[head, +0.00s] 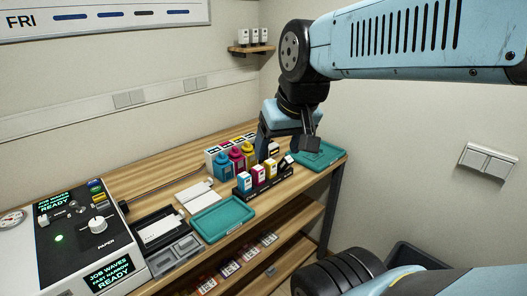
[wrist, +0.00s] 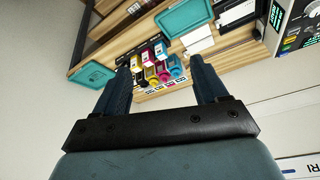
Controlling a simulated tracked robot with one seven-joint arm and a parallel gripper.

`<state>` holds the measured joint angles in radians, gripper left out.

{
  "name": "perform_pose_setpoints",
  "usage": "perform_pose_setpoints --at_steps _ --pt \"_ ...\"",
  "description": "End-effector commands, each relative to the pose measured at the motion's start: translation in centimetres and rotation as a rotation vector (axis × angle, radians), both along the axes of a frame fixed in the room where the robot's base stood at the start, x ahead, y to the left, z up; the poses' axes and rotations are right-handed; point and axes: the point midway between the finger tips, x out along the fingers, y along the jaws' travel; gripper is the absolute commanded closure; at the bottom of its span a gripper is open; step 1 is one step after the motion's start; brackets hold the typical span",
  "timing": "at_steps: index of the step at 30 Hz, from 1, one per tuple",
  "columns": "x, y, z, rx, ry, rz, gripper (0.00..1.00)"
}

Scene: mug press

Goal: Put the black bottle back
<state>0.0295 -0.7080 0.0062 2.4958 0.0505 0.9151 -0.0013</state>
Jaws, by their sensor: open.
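In the head view, a row of large bottles, cyan (head: 221,166), magenta (head: 236,158) and yellow (head: 249,153), stands at the back of the bench. I cannot make out a large black bottle; the right end of this row is partly hidden by my arm. A black holder (head: 243,193) in front carries small white bottles with cyan, magenta and yellow labels; a black and white one (head: 286,161) at its right end looks tilted. My gripper (head: 305,144) is above the right end of the bench. In the wrist view, my gripper (wrist: 160,66) is open and empty, its fingers framing the distant bottles.
A teal tray (head: 221,218) lies left of the holder; another teal tray (head: 322,158) lies at the bench's right end, near my gripper. White pads, a grey compartment tray (head: 176,254) and a control machine (head: 75,235) fill the left. Shelves below hold packets.

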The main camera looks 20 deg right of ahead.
Motion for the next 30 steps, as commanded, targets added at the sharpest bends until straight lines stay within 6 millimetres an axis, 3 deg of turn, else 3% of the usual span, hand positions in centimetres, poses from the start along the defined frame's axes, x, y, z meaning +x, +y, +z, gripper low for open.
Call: perform_pose_setpoints --at_steps 17,30 --pt "5.9 1.4 -7.6 0.496 0.425 -0.36 0.28" --pt "11.8 -0.3 -11.9 0.968 0.635 -0.674 0.28"
